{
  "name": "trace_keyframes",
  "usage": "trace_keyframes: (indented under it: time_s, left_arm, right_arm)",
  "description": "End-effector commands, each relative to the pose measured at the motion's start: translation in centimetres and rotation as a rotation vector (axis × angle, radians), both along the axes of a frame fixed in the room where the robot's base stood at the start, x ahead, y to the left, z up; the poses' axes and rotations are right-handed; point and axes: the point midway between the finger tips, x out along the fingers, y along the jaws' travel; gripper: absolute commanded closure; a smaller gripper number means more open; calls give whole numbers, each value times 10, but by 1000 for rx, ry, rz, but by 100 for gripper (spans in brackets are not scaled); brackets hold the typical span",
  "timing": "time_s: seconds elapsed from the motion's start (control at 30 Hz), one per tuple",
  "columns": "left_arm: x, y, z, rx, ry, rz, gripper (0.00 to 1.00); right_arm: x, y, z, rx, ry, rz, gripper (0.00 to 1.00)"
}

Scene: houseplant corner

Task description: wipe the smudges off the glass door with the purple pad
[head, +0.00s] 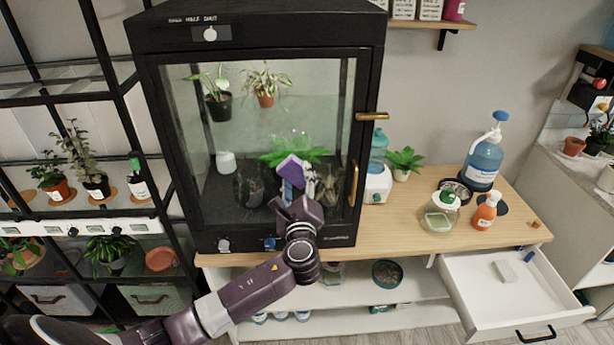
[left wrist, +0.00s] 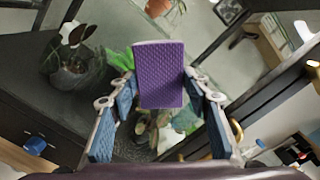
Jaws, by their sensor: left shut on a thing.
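The glass door (head: 310,120) of the black cabinet (head: 260,35) stands closed, with a brass handle (head: 353,183) at its right. My left gripper (head: 297,184) is in front of the lower middle of the glass. It is shut on the purple pad (head: 290,169). In the left wrist view the purple pad (left wrist: 160,75) stands out past the fingertips, its ribbed face toward the camera. I cannot tell whether the pad touches the glass. I cannot clearly tell smudges from the dim round shapes low behind the glass. My right gripper is out of view.
Potted plants show behind the glass. To the right, the wooden counter (head: 415,228) holds a blue jug (head: 482,163), an orange spray bottle (head: 485,212) and a jar (head: 440,215). An open white drawer (head: 490,290) juts out below. A black plant shelf (head: 115,95) stands left.

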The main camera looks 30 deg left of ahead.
Motion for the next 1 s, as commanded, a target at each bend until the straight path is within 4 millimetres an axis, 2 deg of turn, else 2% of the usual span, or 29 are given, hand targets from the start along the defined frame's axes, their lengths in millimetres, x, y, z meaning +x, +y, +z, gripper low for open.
trace_keyframes:
  time_s: [0.63, 1.0]
  left_arm:
    - [-24, 36, 1, 2, 0, 4, 75]
    - [-26, 37, 0, -1, -1, 0, 75]
  right_arm:
    - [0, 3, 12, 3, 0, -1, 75]
    - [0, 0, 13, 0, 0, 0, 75]
